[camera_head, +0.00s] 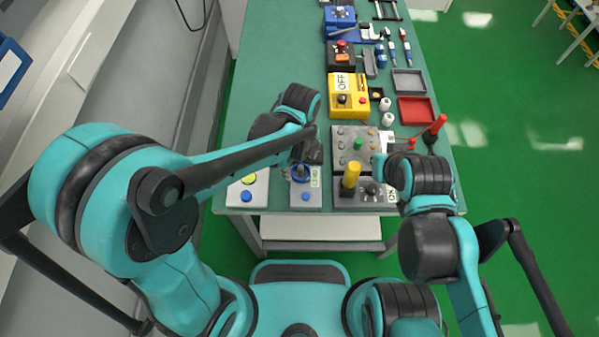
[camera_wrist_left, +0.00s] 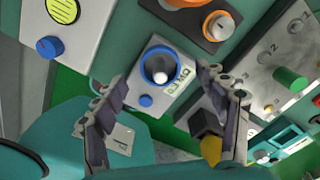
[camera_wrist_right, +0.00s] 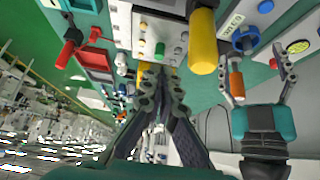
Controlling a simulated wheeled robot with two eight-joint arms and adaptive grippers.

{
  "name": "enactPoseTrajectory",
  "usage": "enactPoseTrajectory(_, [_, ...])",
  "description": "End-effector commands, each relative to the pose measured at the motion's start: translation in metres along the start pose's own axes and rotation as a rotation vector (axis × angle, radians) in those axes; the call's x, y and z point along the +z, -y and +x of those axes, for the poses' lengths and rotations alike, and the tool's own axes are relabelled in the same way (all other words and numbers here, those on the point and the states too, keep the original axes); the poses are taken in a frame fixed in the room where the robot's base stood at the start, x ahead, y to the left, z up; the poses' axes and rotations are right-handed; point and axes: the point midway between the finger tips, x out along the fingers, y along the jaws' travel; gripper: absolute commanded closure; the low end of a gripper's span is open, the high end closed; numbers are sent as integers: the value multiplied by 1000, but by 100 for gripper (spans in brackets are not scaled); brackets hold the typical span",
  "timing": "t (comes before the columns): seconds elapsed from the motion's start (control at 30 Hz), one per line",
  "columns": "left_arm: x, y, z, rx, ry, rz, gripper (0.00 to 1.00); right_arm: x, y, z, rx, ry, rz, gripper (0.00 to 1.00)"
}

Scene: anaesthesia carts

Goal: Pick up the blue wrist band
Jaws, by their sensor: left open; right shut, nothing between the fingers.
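The blue wrist band (camera_head: 301,173) appears as a blue ring on a small grey box (camera_head: 311,201) at the table's near edge. In the left wrist view the band (camera_wrist_left: 160,65) circles a white-topped post on that box. My left gripper (camera_wrist_left: 163,75) is open, with its two fingers apart on either side of the band in that view; they do not visibly touch it. In the head view my left arm partly covers the box. The band (camera_wrist_right: 245,40) also shows in the right wrist view. My right gripper (camera_wrist_right: 161,74) is shut and empty, near the yellow-handled and green-button panels.
A white box with a yellow disc and blue button (camera_head: 247,190) stands left of the grey box. A panel with a yellow upright handle (camera_head: 351,175) stands close on the right. Behind it are a green-button panel (camera_head: 346,146) and a red tray (camera_head: 416,109). The table's left strip is clear.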

Motion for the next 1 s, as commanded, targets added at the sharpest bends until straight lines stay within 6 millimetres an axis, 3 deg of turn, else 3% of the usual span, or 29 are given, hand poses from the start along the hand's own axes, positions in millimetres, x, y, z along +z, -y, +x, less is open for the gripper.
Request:
enactPoseTrajectory(0.03, [-2,0,13,0,0,1,28,5,0,6,0,0,0,100])
enactPoseTrajectory(0.2, [-2,0,32,-1,0,-1,28,9,0,12,0,0,0,100])
enactPoseTrajectory(0.47, [-2,-1,34,-1,0,-2,28,8,0,12,0,0,0,100])
enactPoseTrajectory(0.63, [-2,-1,34,-1,0,-2,67,8,0,12,0,0,0,100])
enactPoseTrajectory(0.67, [-2,-1,34,-1,0,-2,70,8,0,12,0,0,0,100])
enactPoseTrajectory(1.0, [-2,-1,32,-1,0,-2,71,8,0,11,0,0,0,100])
